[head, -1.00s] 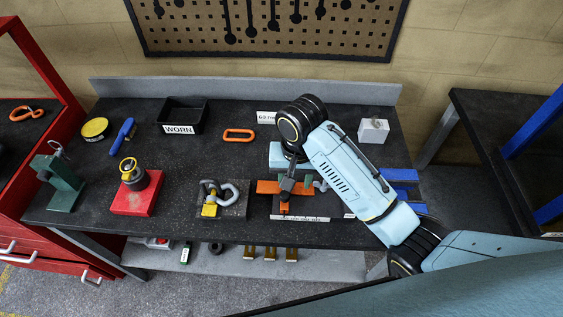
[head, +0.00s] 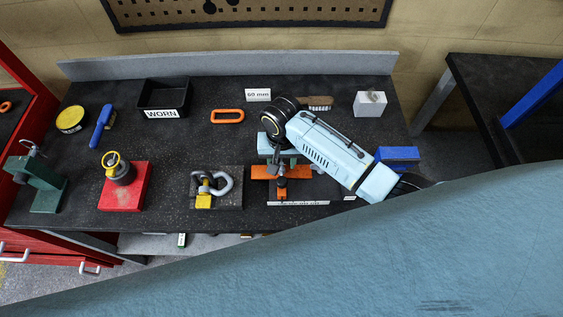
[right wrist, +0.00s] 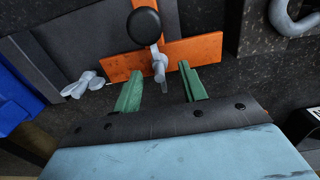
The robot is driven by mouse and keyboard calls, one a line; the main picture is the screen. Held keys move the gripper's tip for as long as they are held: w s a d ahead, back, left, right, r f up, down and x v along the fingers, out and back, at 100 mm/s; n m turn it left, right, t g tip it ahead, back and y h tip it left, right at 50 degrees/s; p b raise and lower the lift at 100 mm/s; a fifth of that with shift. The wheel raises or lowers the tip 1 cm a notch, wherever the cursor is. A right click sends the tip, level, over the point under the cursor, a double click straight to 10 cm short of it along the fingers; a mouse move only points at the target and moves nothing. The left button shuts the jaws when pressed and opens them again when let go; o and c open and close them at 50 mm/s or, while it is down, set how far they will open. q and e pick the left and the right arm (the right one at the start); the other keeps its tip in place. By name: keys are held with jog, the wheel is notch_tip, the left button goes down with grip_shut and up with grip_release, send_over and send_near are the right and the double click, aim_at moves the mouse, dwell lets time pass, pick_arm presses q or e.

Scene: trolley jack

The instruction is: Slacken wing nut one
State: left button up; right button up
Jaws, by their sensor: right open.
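An orange T-shaped clamp (head: 268,171) lies on a dark plate near the bench's front; it also shows in the right wrist view (right wrist: 195,48). A grey wing-nut-like part (right wrist: 158,65) stands on the orange bar, beside a black ball knob (right wrist: 144,26). A second grey winged part (right wrist: 82,85) lies near the bar's left end. No number shows on either. My right gripper (head: 281,158) is over the clamp. In the right wrist view its green fingers (right wrist: 160,72) are open, one either side of the first grey part, with visible gaps. My left gripper is out of view.
A shackle (head: 212,186) on a dark plate and a red block (head: 137,196) stand to the left. A black WORN bin (head: 150,98), an orange link (head: 227,116) and a brush (head: 318,103) lie behind. Blue blocks (head: 398,155) are at the right.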

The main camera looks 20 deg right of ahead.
jog(key=shift+f, duration=0.8)
grip_shut()
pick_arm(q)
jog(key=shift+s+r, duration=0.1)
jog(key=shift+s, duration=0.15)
pick_arm(e)
jog(key=n, duration=0.5)
jog(key=shift+w+n, duration=0.1)
jog(key=shift+n, duration=0.2)
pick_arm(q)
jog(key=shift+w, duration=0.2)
pick_arm(e)
jog(key=n, duration=0.5)
jog(key=shift+a, duration=0.15)
